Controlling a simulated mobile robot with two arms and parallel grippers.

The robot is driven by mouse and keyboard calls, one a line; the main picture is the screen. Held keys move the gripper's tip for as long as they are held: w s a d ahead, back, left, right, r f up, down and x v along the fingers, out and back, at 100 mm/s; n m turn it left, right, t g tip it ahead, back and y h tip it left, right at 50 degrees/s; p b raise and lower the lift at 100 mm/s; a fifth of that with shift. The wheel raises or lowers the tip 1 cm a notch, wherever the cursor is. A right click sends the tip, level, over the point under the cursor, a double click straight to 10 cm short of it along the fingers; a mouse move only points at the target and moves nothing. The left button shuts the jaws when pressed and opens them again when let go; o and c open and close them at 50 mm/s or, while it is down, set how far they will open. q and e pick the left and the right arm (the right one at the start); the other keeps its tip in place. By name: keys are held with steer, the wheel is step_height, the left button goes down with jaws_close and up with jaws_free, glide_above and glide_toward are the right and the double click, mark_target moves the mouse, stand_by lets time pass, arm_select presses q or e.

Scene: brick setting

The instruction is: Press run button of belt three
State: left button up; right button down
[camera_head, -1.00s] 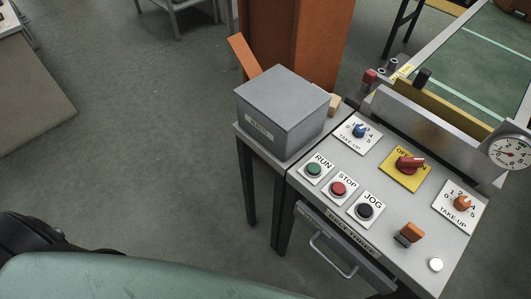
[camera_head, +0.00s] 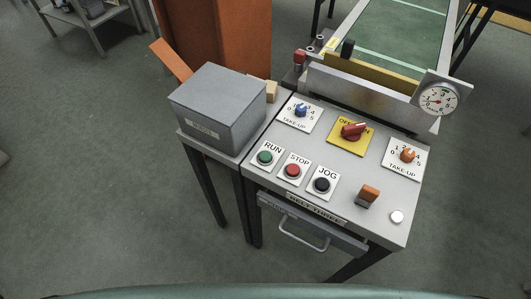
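The belt three control desk (camera_head: 345,220) stands right of centre, with a "BELT THREE" label (camera_head: 302,208) on its front edge. The green RUN button (camera_head: 265,158) is at the left of the front row. The red STOP button (camera_head: 292,171) and the black JOG button (camera_head: 322,185) sit to its right. Behind them are a blue take-up knob (camera_head: 300,110), a red OFF/ON switch (camera_head: 353,130) on a yellow plate and an orange take-up knob (camera_head: 408,155). Neither of my grippers is in view.
A grey box (camera_head: 218,105) sits on a small stand left of the desk. An orange column (camera_head: 215,45) rises behind it. A green conveyor belt (camera_head: 395,40) and a round gauge (camera_head: 437,100) are behind the desk. Floor to the left is clear.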

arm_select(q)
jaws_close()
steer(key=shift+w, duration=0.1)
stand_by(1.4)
